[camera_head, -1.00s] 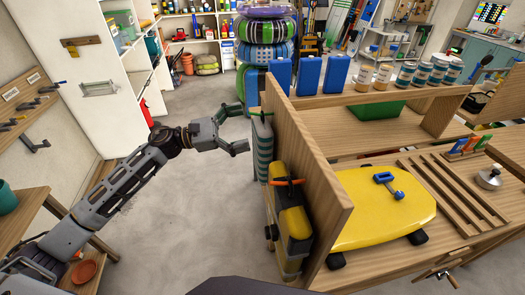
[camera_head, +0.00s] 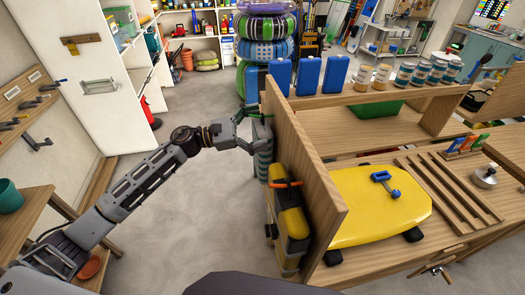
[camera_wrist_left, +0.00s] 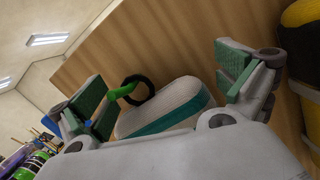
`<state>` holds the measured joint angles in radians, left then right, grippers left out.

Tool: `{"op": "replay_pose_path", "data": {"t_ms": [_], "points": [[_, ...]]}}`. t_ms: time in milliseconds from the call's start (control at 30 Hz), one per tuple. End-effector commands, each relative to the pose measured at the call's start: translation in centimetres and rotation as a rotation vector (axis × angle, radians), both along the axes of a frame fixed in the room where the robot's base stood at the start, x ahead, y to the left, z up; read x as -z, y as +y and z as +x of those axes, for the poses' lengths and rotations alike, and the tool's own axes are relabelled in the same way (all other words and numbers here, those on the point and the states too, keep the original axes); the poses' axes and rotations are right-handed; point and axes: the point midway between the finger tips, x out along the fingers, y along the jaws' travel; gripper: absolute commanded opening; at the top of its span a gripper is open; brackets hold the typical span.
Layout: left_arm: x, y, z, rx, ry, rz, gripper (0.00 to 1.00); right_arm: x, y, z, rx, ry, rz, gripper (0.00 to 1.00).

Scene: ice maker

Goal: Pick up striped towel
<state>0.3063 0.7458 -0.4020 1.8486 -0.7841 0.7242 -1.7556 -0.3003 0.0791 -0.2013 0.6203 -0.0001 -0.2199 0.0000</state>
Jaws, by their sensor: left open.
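The striped towel (camera_head: 263,148) hangs on the outer side of the wooden workbench panel, partly hidden behind my left gripper in the head view. In the left wrist view the towel (camera_wrist_left: 165,108) is white with a teal stripe, hanging below a green hook (camera_wrist_left: 124,90) and a black ring (camera_wrist_left: 138,90). My left gripper (camera_head: 246,130) is open at the towel. In the left wrist view its two green-padded fingers (camera_wrist_left: 166,92) stand on either side of the towel, with gaps visible. I cannot tell whether they touch it. My right gripper is not in view.
A yellow-and-black item (camera_head: 288,222) hangs on the same wooden panel (camera_head: 310,170), nearer to me. Several blue containers (camera_head: 308,76) stand on the bench shelf above. A stack of coloured tyres (camera_head: 262,45) is behind. The grey floor (camera_head: 195,225) left of the bench is clear.

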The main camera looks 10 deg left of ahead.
Motion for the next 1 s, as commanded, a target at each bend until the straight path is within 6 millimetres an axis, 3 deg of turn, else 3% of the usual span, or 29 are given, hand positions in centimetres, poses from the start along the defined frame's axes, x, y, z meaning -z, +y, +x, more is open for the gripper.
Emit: {"op": "replay_pose_path", "data": {"t_ms": [200,867,1000], "points": [[0.01,0.03,-0.01,0.000,0.000,0.000,1.00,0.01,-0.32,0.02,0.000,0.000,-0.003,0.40],[0.04,0.02,-0.02,0.001,0.001,0.000,0.15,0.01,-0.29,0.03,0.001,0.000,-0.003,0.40],[-0.03,0.02,-0.03,0.001,0.000,0.000,0.15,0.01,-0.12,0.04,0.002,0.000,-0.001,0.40]]}}
